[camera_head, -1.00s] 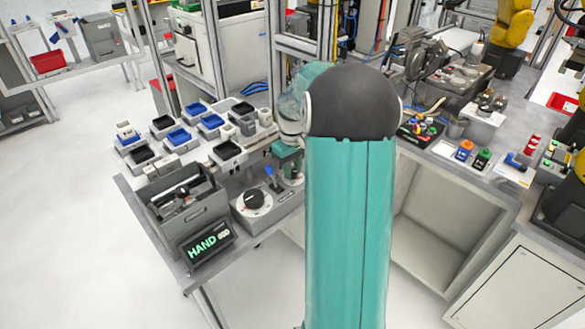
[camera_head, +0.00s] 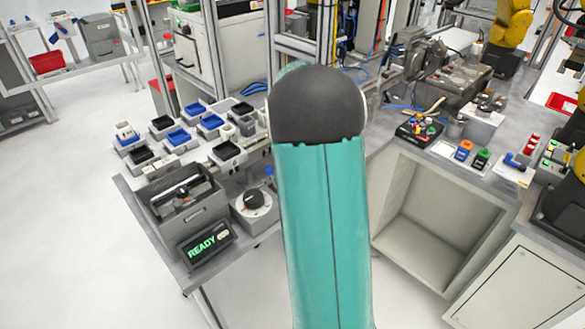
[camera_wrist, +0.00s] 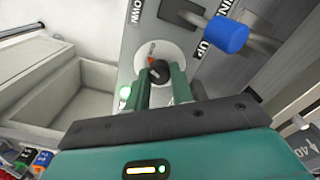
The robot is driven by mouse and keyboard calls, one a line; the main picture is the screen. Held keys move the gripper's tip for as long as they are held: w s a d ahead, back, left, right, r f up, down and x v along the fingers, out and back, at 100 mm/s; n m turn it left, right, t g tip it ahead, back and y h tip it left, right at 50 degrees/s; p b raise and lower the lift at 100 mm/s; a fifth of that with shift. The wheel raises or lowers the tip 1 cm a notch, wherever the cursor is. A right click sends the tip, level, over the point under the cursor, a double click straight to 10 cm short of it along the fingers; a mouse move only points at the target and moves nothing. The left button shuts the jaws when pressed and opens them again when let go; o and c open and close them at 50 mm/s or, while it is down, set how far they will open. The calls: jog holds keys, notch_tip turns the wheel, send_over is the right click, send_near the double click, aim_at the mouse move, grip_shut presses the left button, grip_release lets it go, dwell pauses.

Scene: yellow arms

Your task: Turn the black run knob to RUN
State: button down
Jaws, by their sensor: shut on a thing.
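The black run knob (camera_wrist: 158,71) sits on a round white dial on a grey panel in the wrist view, with a small red mark at its far side. My gripper (camera_wrist: 160,78) has its two green fingers on either side of the knob, shut on it. In the head view my arm hides the gripper and this knob. The sign (camera_head: 208,243) on the bench's front corner reads READY in green. I cannot read a RUN label by the knob.
A blue-handled lever (camera_wrist: 227,35) stands close right of the dial in the wrist view. A green light (camera_wrist: 125,92) glows left of the fingers. Another black knob (camera_head: 254,199) on a white dial sits left of my arm, beside a grey box (camera_head: 190,216). Small trays stand behind.

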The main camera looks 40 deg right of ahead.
jog(key=m, duration=0.4)
jog(key=shift+r, duration=0.1)
dwell(0.4)
jog(key=c, duration=1.2)
grip_release()
notch_tip(320, 180, up, 14)
